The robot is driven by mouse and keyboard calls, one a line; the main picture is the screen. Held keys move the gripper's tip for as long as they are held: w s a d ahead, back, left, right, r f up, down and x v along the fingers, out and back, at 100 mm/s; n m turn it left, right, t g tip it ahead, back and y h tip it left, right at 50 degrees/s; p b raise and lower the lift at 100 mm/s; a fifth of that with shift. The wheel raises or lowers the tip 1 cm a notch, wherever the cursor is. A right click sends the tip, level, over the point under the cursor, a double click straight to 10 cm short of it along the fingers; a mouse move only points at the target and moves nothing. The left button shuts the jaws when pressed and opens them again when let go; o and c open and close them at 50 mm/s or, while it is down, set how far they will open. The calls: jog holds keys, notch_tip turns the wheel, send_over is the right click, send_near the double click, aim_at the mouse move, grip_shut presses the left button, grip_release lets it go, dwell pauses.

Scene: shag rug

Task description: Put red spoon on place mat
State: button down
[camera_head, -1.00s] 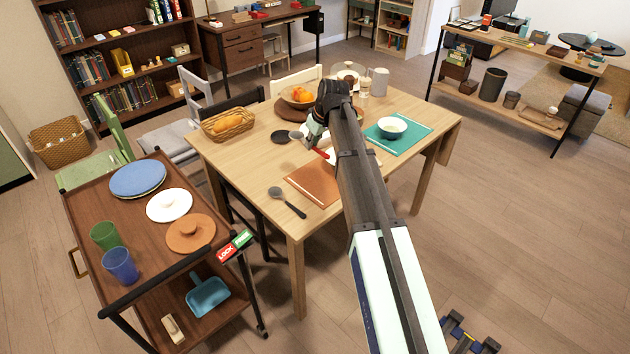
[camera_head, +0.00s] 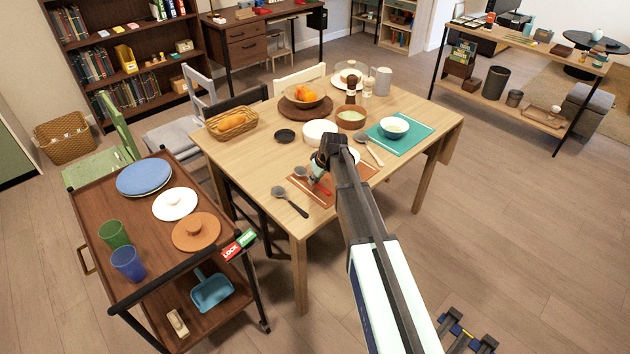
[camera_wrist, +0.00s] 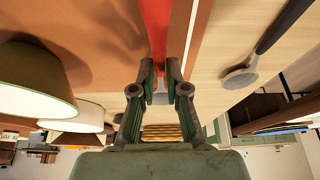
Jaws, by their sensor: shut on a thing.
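The red spoon (camera_head: 325,188) has a red handle and a grey bowl end (camera_head: 300,171). My gripper (camera_head: 316,178) is shut on it; in the wrist view the red handle (camera_wrist: 156,25) runs between the fingertips (camera_wrist: 160,76). The orange-brown place mat (camera_head: 318,199) lies flat on the table's near side, with the spoon low over it. The mat also fills much of the wrist view (camera_wrist: 110,70). I cannot tell whether the spoon touches the mat. My arm hides part of the mat.
A black-handled spoon (camera_head: 290,202) lies left of the mat on the table. A white bowl (camera_head: 320,128), a brown bowl (camera_head: 351,118) and a wooden spoon (camera_head: 369,150) are behind it. A teal mat (camera_head: 412,143) with a bowl (camera_head: 394,126) is to the right.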

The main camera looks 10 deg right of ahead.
jog(key=shift+f, duration=0.55)
jog(key=shift+f, duration=0.1)
jog(key=shift+f, duration=0.15)
jog(key=c, duration=1.2)
grip_release()
jog(key=b+v, duration=0.2)
jog(key=v, duration=1)
jog(key=shift+r, duration=0.3)
